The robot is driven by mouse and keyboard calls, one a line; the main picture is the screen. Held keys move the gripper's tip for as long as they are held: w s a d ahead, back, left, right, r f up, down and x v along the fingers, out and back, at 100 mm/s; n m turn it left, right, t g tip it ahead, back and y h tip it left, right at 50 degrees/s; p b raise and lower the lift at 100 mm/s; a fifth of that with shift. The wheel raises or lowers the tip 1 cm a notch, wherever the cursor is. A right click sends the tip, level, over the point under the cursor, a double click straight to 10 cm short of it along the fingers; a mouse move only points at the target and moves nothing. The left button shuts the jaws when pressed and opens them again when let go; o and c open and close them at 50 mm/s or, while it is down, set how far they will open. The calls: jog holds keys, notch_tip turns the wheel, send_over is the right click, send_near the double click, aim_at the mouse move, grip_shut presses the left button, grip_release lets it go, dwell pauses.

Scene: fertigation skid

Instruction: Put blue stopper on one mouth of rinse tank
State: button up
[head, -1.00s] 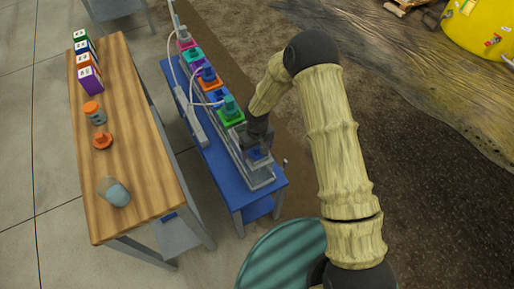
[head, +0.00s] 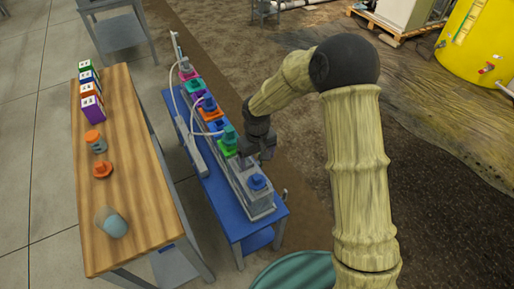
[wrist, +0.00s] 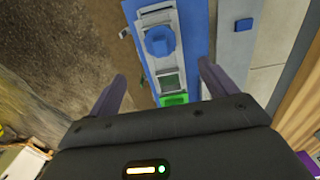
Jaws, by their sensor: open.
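The blue stopper (head: 257,182) sits upright on top of the near end of the grey rinse tank (head: 262,205), at the front of the blue bench. In the wrist view the stopper (wrist: 159,41) covers one end of the tank, and an open square mouth (wrist: 169,81) shows beside it. How deep the stopper sits is hidden. My gripper (head: 257,152) is open and empty, above the tank and farther back than the stopper. Its two fingers (wrist: 162,75) stand wide apart in the wrist view, clear of the stopper.
A row of coloured tanks with stoppers, including a green one (head: 229,138), continues behind on the blue bench (head: 239,224). A white hose loops over them. A wooden table (head: 140,215) at left holds coloured boxes, an orange stopper (head: 102,169) and a jar (head: 111,222).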

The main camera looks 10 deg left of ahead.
notch_tip(320, 180, up, 4)
jog(key=shift+r, duration=0.25)
dwell(0.8)
jog(key=s+d+r+m+t+p, duration=0.1)
jog(key=s+d+r+m+p, duration=0.1)
jog(key=s+d+r, duration=0.2)
jog(key=s+d+r+m+p, duration=0.2)
jog(key=s+d+r, duration=0.3)
jog(key=d, duration=0.6)
jog(key=s+d+r+m+t+p, duration=0.1)
jog(key=s+d+r+m+p, duration=0.1)
jog(key=s+d+r, duration=0.3)
jog(key=d+r+m, duration=0.1)
jog(key=d, duration=0.2)
jog(key=shift+d+t+p, duration=0.25)
jog(key=shift+t+p, duration=0.05)
jog(key=shift+r, duration=0.1)
